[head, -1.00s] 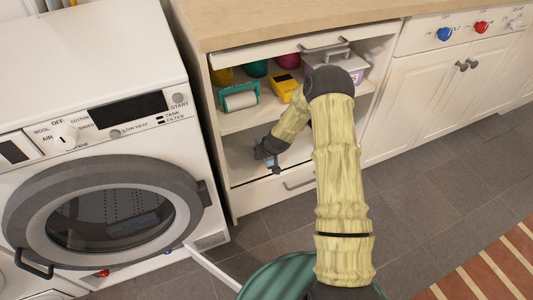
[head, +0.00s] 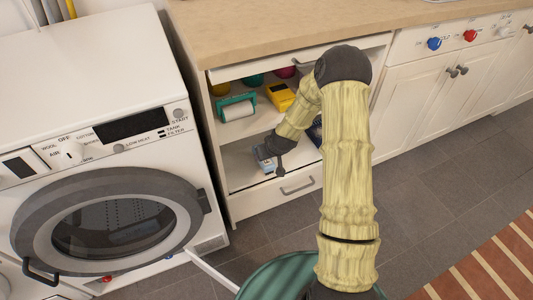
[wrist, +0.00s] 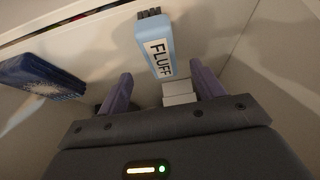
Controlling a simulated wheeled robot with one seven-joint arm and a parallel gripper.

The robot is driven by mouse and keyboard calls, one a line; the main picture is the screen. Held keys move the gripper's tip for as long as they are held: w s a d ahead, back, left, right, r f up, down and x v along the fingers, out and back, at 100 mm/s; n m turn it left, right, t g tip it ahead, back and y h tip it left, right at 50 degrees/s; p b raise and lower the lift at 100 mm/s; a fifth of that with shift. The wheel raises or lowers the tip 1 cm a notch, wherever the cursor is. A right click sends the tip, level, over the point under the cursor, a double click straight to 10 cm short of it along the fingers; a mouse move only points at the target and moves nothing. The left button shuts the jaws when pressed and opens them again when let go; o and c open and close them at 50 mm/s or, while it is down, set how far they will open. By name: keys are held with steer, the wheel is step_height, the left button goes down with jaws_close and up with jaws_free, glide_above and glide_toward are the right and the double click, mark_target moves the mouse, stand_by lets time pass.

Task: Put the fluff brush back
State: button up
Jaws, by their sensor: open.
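The fluff brush (wrist: 156,47) is light blue with a white "FLUFF" label and dark bristles at its far end. In the wrist view it lies ahead of my gripper (wrist: 161,76), its label end in line with the gap between the two fingers. The fingers are apart and I see no contact with the brush. In the head view my gripper (head: 268,162) is inside the lower compartment of the open cabinet (head: 236,165). A small light blue patch shows beside it there, too small to identify.
A dark blue packet-like thing (wrist: 42,77) lies left in the wrist view. White blocks (wrist: 179,93) sit near the right finger. The upper shelf holds a green-framed roller (head: 237,108) and a yellow box (head: 281,96). A washing machine (head: 110,160) stands left.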

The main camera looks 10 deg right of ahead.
steer(key=shift+v, duration=1.05)
steer(key=s+r+m+g, duration=0.1)
steer(key=s+r, duration=0.8)
steer(key=s, duration=0.3)
steer(key=s+a+r+m+g+h, duration=0.1)
steer(key=s+r+g, duration=0.1)
steer(key=s+r, duration=0.7)
steer(key=s, duration=0.3)
steer(key=shift+s+r, duration=0.2)
steer(key=shift+r, duration=0.15)
steer(key=p+v, duration=0.2)
steer(key=shift+w+r+p, duration=0.25)
steer(key=shift+p, duration=0.05)
